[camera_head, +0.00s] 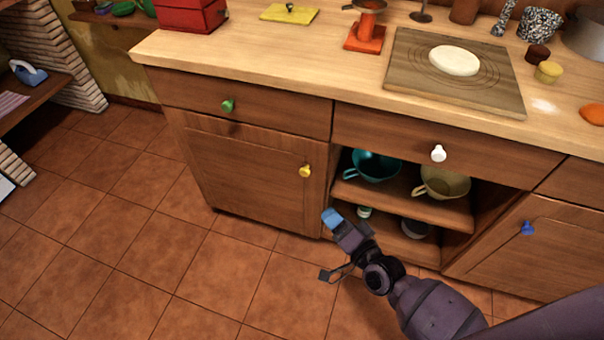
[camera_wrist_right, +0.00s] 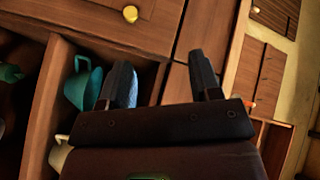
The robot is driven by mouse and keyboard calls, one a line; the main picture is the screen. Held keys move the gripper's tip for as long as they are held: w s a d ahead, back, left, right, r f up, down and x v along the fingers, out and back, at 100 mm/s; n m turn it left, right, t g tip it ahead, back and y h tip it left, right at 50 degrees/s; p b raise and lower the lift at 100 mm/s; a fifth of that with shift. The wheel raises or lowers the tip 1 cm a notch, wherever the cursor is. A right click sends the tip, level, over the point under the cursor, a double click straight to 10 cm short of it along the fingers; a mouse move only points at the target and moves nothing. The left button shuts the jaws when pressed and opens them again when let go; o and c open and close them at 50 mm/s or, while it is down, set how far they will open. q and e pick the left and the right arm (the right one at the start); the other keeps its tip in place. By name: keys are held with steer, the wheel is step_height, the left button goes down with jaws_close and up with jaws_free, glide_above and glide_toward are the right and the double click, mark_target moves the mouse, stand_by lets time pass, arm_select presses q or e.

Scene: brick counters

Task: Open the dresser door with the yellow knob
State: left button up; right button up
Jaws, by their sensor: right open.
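The dresser door (camera_head: 245,180) is a brown wooden panel, left of the open shelves, and looks shut. Its yellow knob (camera_head: 305,171) sits near the door's upper right corner. The knob also shows at the top of the right wrist view (camera_wrist_right: 130,13). My right gripper (camera_head: 333,218) is below and slightly right of the knob, apart from it. In the right wrist view, its two dark fingers (camera_wrist_right: 162,70) are spread with nothing between them, and the knob lies beyond them, up and to the left. My left gripper is not in view.
A green knob (camera_head: 228,105) is on the drawer above the door; a white knob (camera_head: 438,153) and a blue knob (camera_head: 527,228) are further right. Open shelves hold a teal cup (camera_head: 372,165) and a beige cup (camera_head: 441,183). The tiled floor (camera_head: 130,240) before the door is clear.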

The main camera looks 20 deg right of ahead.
mark_target(306, 174)
steer(key=w+f+m+b, duration=0.2)
steer(key=w, duration=0.4)
steer(key=w+a+f+m+t+h+b, duration=0.1)
steer(key=w+f+m+b, duration=0.1)
steer(key=w, duration=0.4)
steer(key=w+f+m+b, duration=0.1)
steer(key=w+f+m, duration=0.2)
steer(key=w, duration=0.3)
steer(key=shift+w+a+b, duration=0.25)
steer(key=shift+w+b, duration=0.15)
steer(key=shift+w+a+r, duration=0.1)
steer(key=shift+w, duration=0.65)
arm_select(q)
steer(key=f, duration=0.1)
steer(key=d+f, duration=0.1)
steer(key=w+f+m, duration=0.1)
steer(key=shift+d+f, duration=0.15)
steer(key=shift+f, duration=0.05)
arm_select(e)
steer(key=shift+c, duration=0.9)
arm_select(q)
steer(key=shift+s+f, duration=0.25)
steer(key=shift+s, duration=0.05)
arm_select(e)
jaws_close()
